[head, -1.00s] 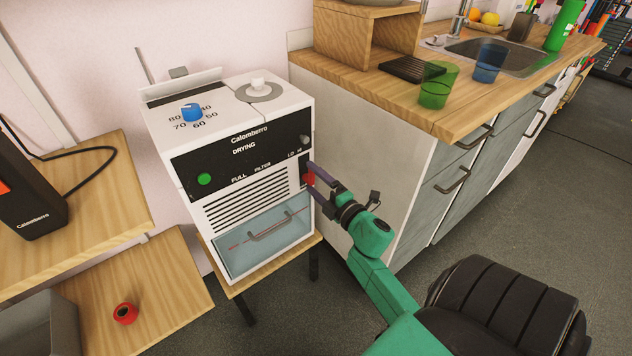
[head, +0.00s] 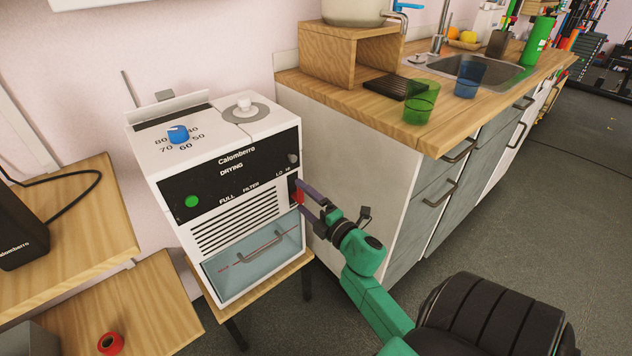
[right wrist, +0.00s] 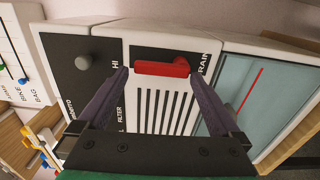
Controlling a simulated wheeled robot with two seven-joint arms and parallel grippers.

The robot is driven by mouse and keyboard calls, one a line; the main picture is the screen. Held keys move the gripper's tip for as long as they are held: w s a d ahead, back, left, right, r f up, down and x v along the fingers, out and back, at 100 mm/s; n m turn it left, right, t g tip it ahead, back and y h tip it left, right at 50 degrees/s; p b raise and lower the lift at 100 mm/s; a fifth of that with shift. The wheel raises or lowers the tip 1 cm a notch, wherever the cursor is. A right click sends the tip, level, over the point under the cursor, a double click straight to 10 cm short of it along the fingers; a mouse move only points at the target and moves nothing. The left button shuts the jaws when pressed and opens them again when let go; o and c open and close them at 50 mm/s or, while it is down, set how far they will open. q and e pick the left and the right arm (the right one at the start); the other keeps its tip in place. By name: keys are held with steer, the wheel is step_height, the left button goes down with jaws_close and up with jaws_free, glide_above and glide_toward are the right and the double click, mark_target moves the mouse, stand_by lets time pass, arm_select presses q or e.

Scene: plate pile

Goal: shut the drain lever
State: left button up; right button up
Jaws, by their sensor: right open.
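In the right wrist view the lever (right wrist: 162,68) lies across a dark recess beside lettering ending in "RAIN". My right gripper (head: 301,197) is open in front of the lever. In the right wrist view its two fingers (right wrist: 162,76) point at the machine, with the lever between their tips. I cannot tell whether either finger touches it. The gripper partly covers the lever in the head view. My left gripper is not in view.
A grey knob (right wrist: 82,62) sits beside the lever recess. The machine's clear drawer (head: 250,265) is below the vents. A wooden counter (head: 440,135) with green and blue cups stands to the right. A red ring-like object (head: 110,344) lies on the low left shelf.

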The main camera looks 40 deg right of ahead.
steer(key=s, duration=1.4)
steer(key=shift+a, duration=0.15)
steer(key=shift+s, duration=0.1)
